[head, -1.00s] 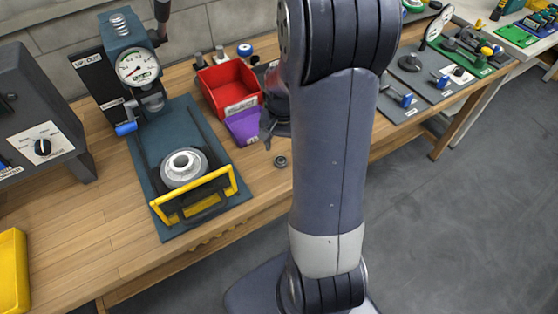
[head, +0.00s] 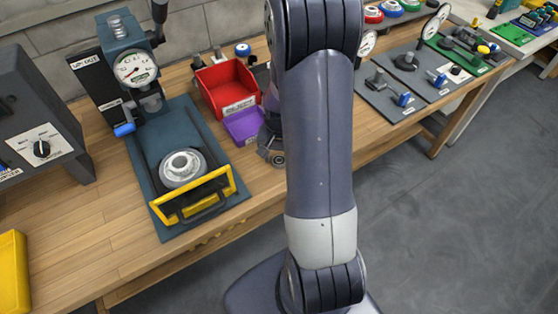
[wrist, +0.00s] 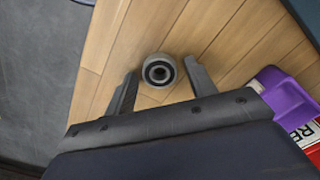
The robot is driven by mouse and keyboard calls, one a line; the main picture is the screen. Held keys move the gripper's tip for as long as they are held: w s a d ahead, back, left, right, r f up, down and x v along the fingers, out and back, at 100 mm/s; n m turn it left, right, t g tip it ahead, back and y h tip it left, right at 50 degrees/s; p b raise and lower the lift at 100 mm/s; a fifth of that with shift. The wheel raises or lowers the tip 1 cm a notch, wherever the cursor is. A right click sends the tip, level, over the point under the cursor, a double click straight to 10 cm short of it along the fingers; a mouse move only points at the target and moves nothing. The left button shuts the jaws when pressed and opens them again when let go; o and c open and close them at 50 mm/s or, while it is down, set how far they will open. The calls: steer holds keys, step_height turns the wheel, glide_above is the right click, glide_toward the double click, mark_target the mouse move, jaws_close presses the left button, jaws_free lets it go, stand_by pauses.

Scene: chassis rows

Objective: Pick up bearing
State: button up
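The bearing (wrist: 158,72) is a small dark grey ring with a paler outer surface, lying on the wooden bench. In the wrist view it sits at the level of my fingertips, between the two fingers, with a visible gap on each side. My gripper (wrist: 161,68) is open and empty. How far the fingertips are above the bench is hard to tell. In the head view the bearing (head: 278,160) shows only in part, at the lower end of my gripper (head: 270,145), which is itself partly hidden behind my arm.
A purple bin (head: 244,125) and a red bin (head: 228,88) stand close to the left of my gripper. A press with a gauge (head: 136,68) and a blue mat with a yellow-handled fixture (head: 193,194) are further left. The bench front edge is near the bearing.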

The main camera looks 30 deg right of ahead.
steer(key=c, duration=0.9)
steer(key=shift+r, duration=0.1)
